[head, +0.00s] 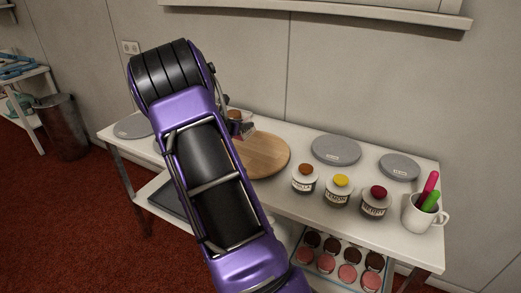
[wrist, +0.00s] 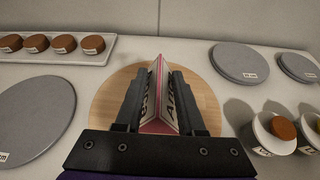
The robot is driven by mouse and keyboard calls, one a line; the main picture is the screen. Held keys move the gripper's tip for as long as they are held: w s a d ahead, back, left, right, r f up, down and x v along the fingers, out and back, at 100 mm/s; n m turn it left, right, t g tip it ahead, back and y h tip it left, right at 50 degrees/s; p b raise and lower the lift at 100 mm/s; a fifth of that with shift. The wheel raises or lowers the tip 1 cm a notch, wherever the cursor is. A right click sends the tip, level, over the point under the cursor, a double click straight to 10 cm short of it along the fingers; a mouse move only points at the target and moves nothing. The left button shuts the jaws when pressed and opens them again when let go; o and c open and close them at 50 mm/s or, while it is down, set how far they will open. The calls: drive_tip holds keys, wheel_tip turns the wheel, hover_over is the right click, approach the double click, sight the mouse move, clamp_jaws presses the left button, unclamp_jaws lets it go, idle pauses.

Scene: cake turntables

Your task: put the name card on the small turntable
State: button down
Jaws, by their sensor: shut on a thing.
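My gripper (wrist: 148,105) is shut on the name card (wrist: 160,90), a folded pink-edged card with dark letters. The card is upright between the fingers, over the round wooden board (wrist: 108,105); I cannot tell whether it touches the board. In the head view my arm hides most of the gripper. Grey labelled round turntables stand on the table: one at the left (head: 133,126), one right of the board (head: 336,150), and a smaller-looking one (head: 399,167) near the right end. They also show in the wrist view, left (wrist: 35,120) and right (wrist: 240,62). Their labels are too small to read.
Several labelled jars (head: 338,190) stand along the front edge, right of the board. A white mug (head: 420,216) with pink and green pens is at the right end, near the smaller turntable. A white tray (wrist: 60,58) of brown cakes lies at the back left.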

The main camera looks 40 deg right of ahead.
wheel_tip(320, 180, down, 10)
drive_tip(key=shift+r+b, duration=0.1)
drive_tip(key=shift+b, duration=0.5)
drive_tip(key=c, duration=0.5)
unclamp_jaws()
drive_tip(key=shift+a+r, duration=0.1)
drive_tip(key=shift+a, duration=0.15)
drive_tip(key=v, duration=1.1)
drive_tip(key=shift+s+a+p, duration=0.2)
drive_tip(key=shift+p, duration=0.1)
drive_tip(key=shift+r, duration=0.1)
